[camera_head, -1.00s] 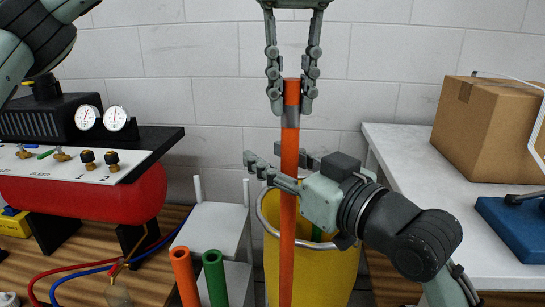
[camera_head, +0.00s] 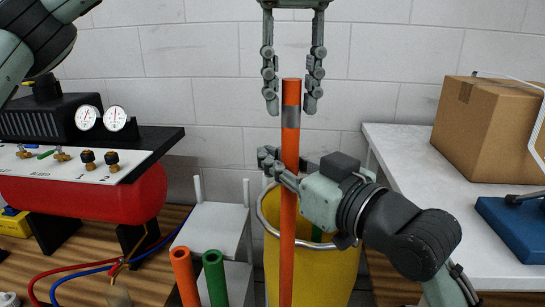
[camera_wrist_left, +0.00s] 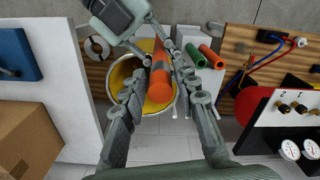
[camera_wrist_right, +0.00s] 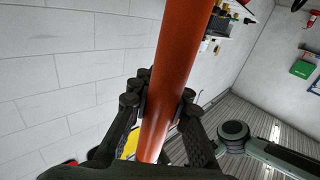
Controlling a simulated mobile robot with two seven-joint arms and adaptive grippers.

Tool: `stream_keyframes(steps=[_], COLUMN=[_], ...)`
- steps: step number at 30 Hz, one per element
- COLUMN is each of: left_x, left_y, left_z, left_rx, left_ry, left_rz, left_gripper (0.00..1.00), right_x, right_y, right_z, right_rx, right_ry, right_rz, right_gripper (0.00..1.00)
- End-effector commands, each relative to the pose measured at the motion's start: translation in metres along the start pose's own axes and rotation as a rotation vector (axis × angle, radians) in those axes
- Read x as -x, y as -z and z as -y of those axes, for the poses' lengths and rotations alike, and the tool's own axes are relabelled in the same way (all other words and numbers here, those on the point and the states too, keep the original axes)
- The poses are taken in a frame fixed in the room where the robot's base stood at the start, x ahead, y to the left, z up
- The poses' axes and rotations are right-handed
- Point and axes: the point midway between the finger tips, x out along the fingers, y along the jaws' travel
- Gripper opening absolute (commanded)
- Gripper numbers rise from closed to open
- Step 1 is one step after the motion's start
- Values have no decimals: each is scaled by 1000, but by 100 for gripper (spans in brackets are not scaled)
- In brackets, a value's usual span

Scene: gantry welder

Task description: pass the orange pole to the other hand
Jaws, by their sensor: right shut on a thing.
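The orange pole (camera_head: 289,210) stands upright in the middle of the head view, with a grey band near its top. My right gripper (camera_head: 283,166) is shut on the pole below the band; the right wrist view shows the pole (camera_wrist_right: 176,70) between its fingers (camera_wrist_right: 160,108). My left gripper (camera_head: 291,105) is above, pointing down, open, with its fingers apart on both sides of the pole's top and not touching it. The left wrist view shows the pole (camera_wrist_left: 161,75) from above between the open left fingers (camera_wrist_left: 157,100). The pole's lower end is out of view.
A yellow bin (camera_head: 335,275) stands behind the pole. A shorter orange tube (camera_head: 184,275) and a green tube (camera_head: 215,278) stand to its left. A red tank (camera_head: 90,195) with gauges is at left. A cardboard box (camera_head: 492,130) sits on the white table (camera_head: 405,150) at right.

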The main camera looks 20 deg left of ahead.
Motion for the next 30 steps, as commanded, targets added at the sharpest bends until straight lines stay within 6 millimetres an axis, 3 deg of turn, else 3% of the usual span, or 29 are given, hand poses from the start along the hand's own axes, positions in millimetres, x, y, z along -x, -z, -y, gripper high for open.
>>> stream_keyframes(steps=[3,14,30], left_x=[0,7,104], left_y=[0,0,0], left_z=[0,0,0], left_rx=[0,0,3], left_ry=[0,-1,0], left_rz=[0,-2,-3], left_gripper=[44,44,44], right_x=[0,0,0], right_y=[0,1,0], right_z=[0,0,0], right_rx=[0,0,0], right_ry=[0,0,0], right_rz=[-1,-1,-1], right_gripper=[0,0,0])
